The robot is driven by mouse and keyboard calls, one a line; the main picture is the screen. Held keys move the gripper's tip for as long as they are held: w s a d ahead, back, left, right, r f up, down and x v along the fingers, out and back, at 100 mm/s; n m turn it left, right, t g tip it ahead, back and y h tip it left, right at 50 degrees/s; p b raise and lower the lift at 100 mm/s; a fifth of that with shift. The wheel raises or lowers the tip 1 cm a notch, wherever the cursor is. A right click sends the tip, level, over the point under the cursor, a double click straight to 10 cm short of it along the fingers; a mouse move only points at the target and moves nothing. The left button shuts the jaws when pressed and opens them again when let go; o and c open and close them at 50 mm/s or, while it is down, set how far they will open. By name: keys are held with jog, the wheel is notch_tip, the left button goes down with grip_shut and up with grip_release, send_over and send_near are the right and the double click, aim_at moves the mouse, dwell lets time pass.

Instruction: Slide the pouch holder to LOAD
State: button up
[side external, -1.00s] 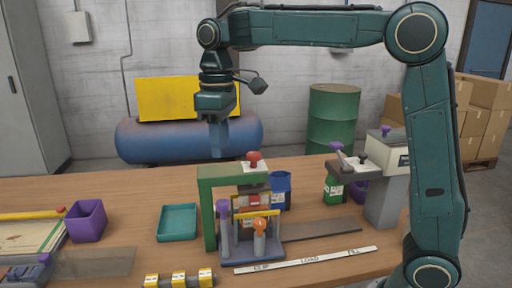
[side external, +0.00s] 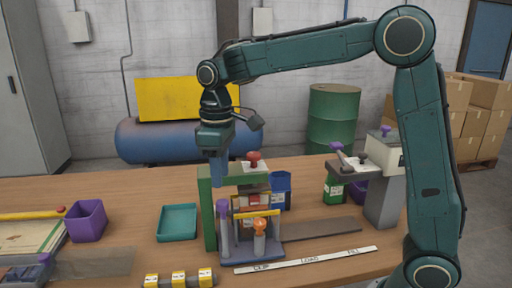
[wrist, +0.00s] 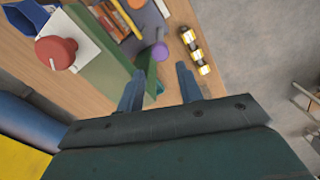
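The pouch holder (side external: 252,255) is a grey-blue carriage on a dark rail, with a purple-knobbed post (side external: 222,206) and an orange-knobbed post (side external: 260,225). It stands at the left end of the marked white strip (side external: 305,260), left of the word LOAD. A green frame (side external: 207,215) stands over it. In the wrist view the purple knob (wrist: 160,50) lies between and beyond my fingertips. In the wrist view the fingers (wrist: 159,82) are apart.
A red knob (side external: 254,156) tops the press, with a blue cup (side external: 281,185) behind it. A grey dispenser (side external: 385,195) stands right. A teal tray (side external: 177,222) and purple bin (side external: 86,220) are left. Yellow-banded pieces (side external: 178,279) lie in front. The rail right of the holder is clear.

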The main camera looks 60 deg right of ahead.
aim_at(222, 201)
jog(key=shift+f, duration=3.5)
grip_shut()
